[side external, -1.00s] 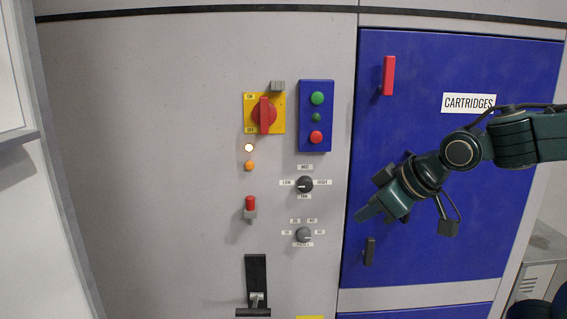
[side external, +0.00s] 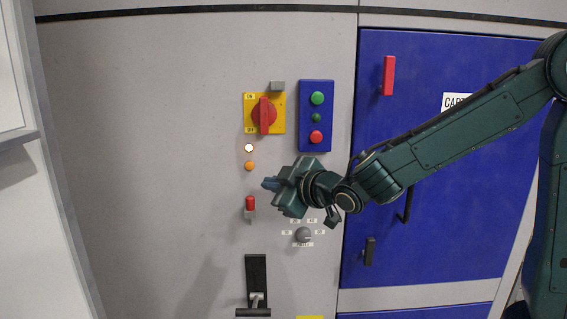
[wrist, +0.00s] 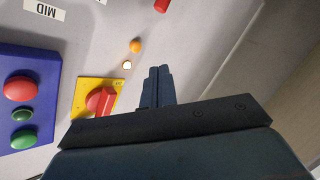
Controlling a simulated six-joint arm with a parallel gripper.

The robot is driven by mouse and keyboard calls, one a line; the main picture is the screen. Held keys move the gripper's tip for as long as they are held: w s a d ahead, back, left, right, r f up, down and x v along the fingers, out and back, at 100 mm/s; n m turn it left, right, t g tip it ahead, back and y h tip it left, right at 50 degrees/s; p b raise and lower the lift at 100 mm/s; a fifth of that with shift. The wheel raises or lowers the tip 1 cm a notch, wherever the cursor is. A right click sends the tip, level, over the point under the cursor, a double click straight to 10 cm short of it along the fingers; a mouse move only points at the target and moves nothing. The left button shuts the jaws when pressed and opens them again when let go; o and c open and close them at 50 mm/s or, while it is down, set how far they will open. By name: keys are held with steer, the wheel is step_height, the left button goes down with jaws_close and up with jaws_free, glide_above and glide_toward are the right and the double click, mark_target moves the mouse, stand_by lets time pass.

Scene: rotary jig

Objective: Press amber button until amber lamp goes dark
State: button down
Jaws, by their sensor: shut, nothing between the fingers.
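The amber button (side external: 249,166) sits on the grey panel, just below the amber lamp (side external: 249,148), which glows bright with an orange rim. In the wrist view the button (wrist: 136,46) and the lit lamp (wrist: 127,65) show left of my fingers. My gripper (side external: 268,184) is shut and empty, its fingertips a little right of and below the button in the side view. In the wrist view my gripper (wrist: 159,70) has its two fingers together. The tips appear apart from the button.
A yellow plate with a red rotary switch (side external: 264,113) is above the lamp. A blue box (side external: 316,140) with green and red buttons is to the right. A red-tipped toggle (side external: 250,204) is below the button. A lower dial (side external: 303,234) and black lever (side external: 256,272) are further down.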

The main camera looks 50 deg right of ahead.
steer(key=shift+w+a+f+n+t+y, duration=0.15)
steer(key=shift+w+a+n+t+y, duration=0.25)
steer(key=shift+w+a+n, duration=0.45)
steer(key=shift+w+a+f+n+t+y, duration=0.15)
steer(key=shift+w+a+n+t+y, duration=0.15)
steer(key=shift+w+a+n+t, duration=0.55)
steer(key=shift+m+g, duration=0.3)
steer(key=shift+g, duration=0.05)
steer(key=shift+w+d, duration=3)
steer(key=shift+w+d, duration=0.6)
stand_by(0.4)
steer(key=shift+s+a, duration=0.15)
stand_by(0.4)
steer(key=shift+s+a, duration=0.5)
stand_by(0.3)
steer(key=shift+s+a, duration=1.75)
